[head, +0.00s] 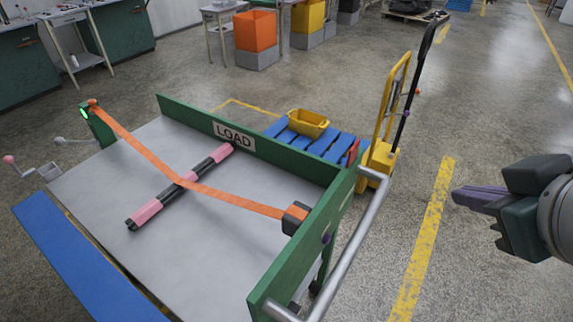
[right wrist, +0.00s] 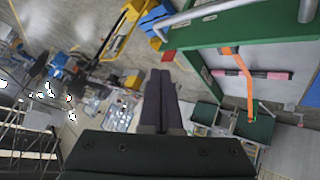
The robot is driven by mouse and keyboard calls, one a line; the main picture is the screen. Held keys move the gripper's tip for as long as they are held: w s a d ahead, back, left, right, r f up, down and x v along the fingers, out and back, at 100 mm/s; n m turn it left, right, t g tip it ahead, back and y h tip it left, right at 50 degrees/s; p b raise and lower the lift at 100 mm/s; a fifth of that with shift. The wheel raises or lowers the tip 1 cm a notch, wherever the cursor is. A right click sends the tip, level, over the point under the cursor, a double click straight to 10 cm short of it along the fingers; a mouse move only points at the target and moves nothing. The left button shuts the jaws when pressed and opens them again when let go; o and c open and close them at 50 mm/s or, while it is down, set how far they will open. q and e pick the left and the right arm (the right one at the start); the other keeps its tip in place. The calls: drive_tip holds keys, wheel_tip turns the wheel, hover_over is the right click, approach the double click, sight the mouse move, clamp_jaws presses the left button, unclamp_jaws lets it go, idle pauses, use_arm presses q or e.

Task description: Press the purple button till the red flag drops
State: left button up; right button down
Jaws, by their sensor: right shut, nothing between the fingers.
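The purple button (head: 326,239) is a small dark purple knob on the outer face of the cart's green right-hand board (head: 312,250). The red flag (head: 353,152) stands up at the far end of that board; a red patch that looks like it also shows in the right wrist view (right wrist: 168,56). My right gripper (head: 458,196) is shut and empty, out in the air to the right of the cart, well apart from the button. Its closed fingers (right wrist: 160,75) also show in the right wrist view. I cannot make out the button there. My left gripper is not in view.
A grey handrail (head: 345,262) runs along the board's outer side, close to the button. An orange strap (head: 140,147) crosses a pink and black bar (head: 150,211) on the cart bed. A yellow hand truck (head: 380,155) stands beyond. Floor on the right is clear.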

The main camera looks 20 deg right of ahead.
sight(327, 240)
drive_tip(key=w+d+f+n+t+b, duration=0.1)
drive_tip(key=w+f+n+t+b, duration=0.1)
drive_tip(key=f+b, duration=1.1)
drive_tip(key=w+d+f+n+t+y+b, duration=0.1)
drive_tip(key=w+f+n+t+b, duration=0.2)
drive_tip(key=f+b, duration=1.1)
drive_tip(key=w+d+f+n+t+y+b, duration=0.1)
drive_tip(key=w+f+b, duration=0.5)
drive_tip(key=f+b, duration=0.7)
drive_tip(key=d+n+t+b, duration=0.1)
drive_tip(key=n+t+b, duration=0.1)
drive_tip(key=b, duration=0.5)
drive_tip(key=shift+f+t, duration=0.15)
drive_tip(key=shift+t, duration=0.75)
drive_tip(key=shift+w, duration=0.1)
drive_tip(key=w+a+b, duration=0.1)
drive_tip(key=w+a, duration=0.4)
drive_tip(key=w, duration=0.1)
drive_tip(key=shift+w+a, duration=0.25)
drive_tip(key=shift+a, duration=0.15)
